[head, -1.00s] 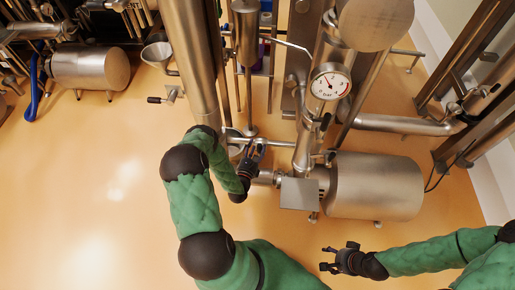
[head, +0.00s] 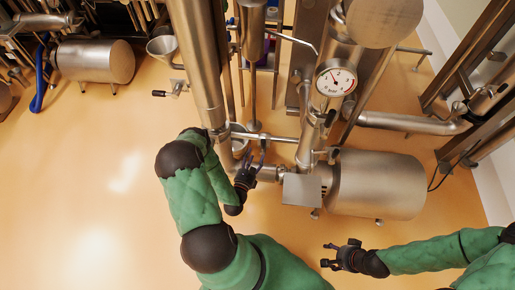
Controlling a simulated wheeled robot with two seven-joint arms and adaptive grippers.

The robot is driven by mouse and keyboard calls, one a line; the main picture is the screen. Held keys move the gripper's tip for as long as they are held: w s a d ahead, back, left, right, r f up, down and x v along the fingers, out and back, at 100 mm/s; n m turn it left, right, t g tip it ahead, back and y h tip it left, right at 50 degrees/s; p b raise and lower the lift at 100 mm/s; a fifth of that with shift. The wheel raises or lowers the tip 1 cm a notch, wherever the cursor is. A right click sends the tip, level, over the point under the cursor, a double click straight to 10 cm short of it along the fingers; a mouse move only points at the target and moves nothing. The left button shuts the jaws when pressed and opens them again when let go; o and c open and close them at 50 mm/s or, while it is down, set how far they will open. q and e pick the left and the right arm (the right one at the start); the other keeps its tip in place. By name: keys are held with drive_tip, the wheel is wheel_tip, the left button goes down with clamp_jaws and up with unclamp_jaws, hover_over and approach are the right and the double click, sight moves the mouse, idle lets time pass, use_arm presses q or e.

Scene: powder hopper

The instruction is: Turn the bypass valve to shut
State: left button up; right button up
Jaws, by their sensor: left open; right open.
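I cannot tell for certain which fitting is the bypass valve. A thin horizontal pipe (head: 282,139) runs between the tall steel column (head: 196,65) and the gauge pipe, and small fittings sit on it. A dark lever (head: 330,118) shows on the gauge pipe, below the dial. Another black handle (head: 160,93) sticks out left of the column. My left gripper (head: 254,161) is open and empty, just below the thin pipe, its fingers pointing up the picture; I see no contact. My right gripper (head: 328,256) is open and empty over the floor.
A round pressure gauge (head: 336,78) faces me. A grey box (head: 302,188) and a horizontal steel cylinder (head: 376,185) stand right of my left gripper. A funnel (head: 167,48) is left of the column. The floor (head: 90,190) at left is clear.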

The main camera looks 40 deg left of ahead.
use_arm(q)
drive_tip(key=shift+v, duration=2.2)
